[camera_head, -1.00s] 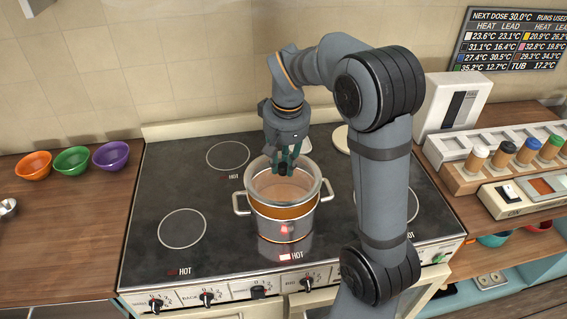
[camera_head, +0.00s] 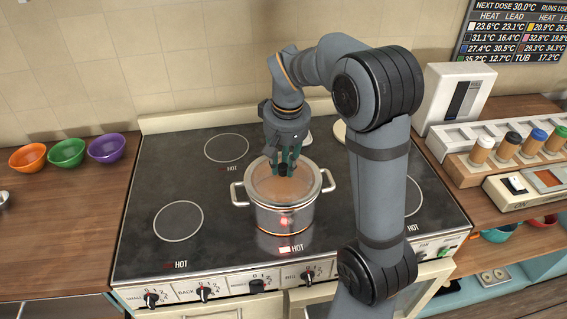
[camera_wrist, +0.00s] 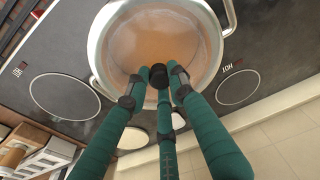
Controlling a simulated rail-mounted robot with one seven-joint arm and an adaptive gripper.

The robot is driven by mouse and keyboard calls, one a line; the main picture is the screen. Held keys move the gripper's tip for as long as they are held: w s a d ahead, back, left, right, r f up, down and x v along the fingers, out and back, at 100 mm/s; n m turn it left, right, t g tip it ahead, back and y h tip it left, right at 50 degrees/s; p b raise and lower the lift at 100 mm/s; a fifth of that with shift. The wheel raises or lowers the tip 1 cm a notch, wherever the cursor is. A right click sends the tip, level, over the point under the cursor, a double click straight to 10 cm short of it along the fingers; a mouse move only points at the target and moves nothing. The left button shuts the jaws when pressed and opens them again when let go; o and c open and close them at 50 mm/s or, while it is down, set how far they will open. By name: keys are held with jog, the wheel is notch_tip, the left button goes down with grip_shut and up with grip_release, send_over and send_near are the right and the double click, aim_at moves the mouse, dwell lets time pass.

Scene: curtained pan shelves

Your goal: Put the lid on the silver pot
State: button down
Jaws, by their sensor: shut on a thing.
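The silver pot (camera_head: 268,217) stands on the front middle burner of the stove, with a handle on each side. The clear glass lid (camera_head: 258,186) lies level over the pot's mouth, and its rim looks to be at the pot's rim. Orange-brown contents show through the glass. My gripper (camera_head: 284,168) is above the lid, its green fingers shut on the lid's black knob. The wrist view shows the fingers closed around the black knob (camera_wrist: 158,76), with the lid (camera_wrist: 150,32) beneath. I cannot tell whether the lid's full weight rests on the pot.
The stove top (camera_head: 190,180) has bare burner rings left and right, marked HOT. Orange (camera_head: 28,158), green (camera_head: 67,153) and purple (camera_head: 106,148) bowls stand on the left counter. A rack of capped jars (camera_head: 510,145) stands on the right. Knobs line the stove's front.

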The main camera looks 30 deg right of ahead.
jog(key=shift+f+b, duration=0.65)
jog(key=c, duration=1.4)
grip_release()
jog(key=shift+c, duration=0.2)
jog(key=shift+r, duration=0.1)
notch_tip(320, 180, up, 12)
jog(key=s, duration=0.2)
jog(key=shift+a, duration=0.2)
jog(key=shift+f, duration=0.2)
jog(key=f, duration=0.4)
jog(key=w+f, duration=0.1)
jog(key=f, duration=0.3)
jog(key=w+f, duration=0.1)
jog(key=f, duration=0.2)
jog(key=shift+d+f, duration=0.2)
jog(key=shift+f, duration=0.2)
jog(key=shift+r+p, duration=0.25)
jog(key=shift+p, duration=0.05)
